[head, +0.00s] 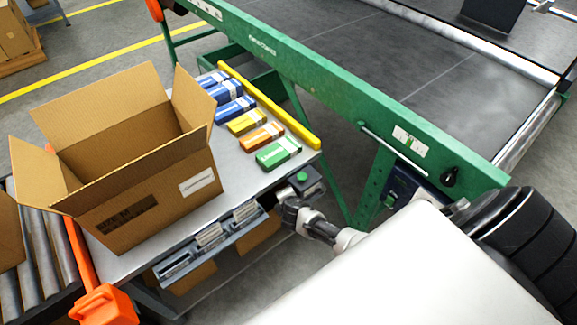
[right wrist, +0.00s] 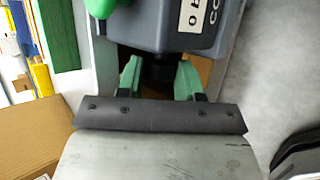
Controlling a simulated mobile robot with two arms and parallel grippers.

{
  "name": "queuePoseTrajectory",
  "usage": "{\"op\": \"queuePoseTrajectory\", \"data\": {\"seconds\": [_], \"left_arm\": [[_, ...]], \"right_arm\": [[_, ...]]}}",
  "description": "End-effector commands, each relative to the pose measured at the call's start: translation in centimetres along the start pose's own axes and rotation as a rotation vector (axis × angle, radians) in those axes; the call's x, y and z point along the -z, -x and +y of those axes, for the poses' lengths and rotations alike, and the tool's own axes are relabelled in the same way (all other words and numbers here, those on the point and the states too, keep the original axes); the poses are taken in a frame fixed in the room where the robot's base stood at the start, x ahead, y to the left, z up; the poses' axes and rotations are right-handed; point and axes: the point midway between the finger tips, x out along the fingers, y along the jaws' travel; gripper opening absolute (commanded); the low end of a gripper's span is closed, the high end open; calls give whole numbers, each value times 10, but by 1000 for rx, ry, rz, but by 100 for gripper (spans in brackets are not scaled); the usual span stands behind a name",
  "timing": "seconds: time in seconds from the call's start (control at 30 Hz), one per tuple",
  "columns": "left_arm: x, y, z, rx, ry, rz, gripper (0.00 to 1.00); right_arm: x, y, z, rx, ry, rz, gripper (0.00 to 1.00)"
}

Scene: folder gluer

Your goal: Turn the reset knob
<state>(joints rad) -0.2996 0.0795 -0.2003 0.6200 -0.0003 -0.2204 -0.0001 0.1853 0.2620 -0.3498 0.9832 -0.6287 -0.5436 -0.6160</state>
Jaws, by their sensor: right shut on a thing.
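The reset knob (right wrist: 162,72) is a small dark round part on the near face of a grey control box (right wrist: 185,25). The box also shows in the head view (head: 308,186), with a green button on top, at the corner of the metal table. My right gripper (right wrist: 160,78) has its two green fingers on either side of the knob and is shut on it. In the head view my right gripper (head: 290,205) reaches the box from below right, and it hides the knob there. How far the knob is turned cannot be told. My left gripper is in neither view.
An open cardboard box (head: 150,200) and a row of coloured cartons (head: 247,122) stand on the metal table (head: 235,190). A yellow rail (head: 270,105) and the green machine frame (head: 330,80) lie behind. A tray (head: 210,245) hangs at the table's front.

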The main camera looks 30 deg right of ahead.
Motion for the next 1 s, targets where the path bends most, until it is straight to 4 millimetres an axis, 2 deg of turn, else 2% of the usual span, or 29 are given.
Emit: {"op": "queuePoseTrajectory", "data": {"seconds": [0.03,0.1,0.3,0.7,1.0], "left_arm": [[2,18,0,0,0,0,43],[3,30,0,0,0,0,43],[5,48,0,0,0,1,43],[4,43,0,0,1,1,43],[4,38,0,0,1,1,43]], "right_arm": [[-2,6,7,38,14,1,12],[-2,6,8,96,36,0,12],[0,2,8,267,108,1,12],[2,-3,8,532,218,1,12],[2,-3,9,613,253,2,12]]}}
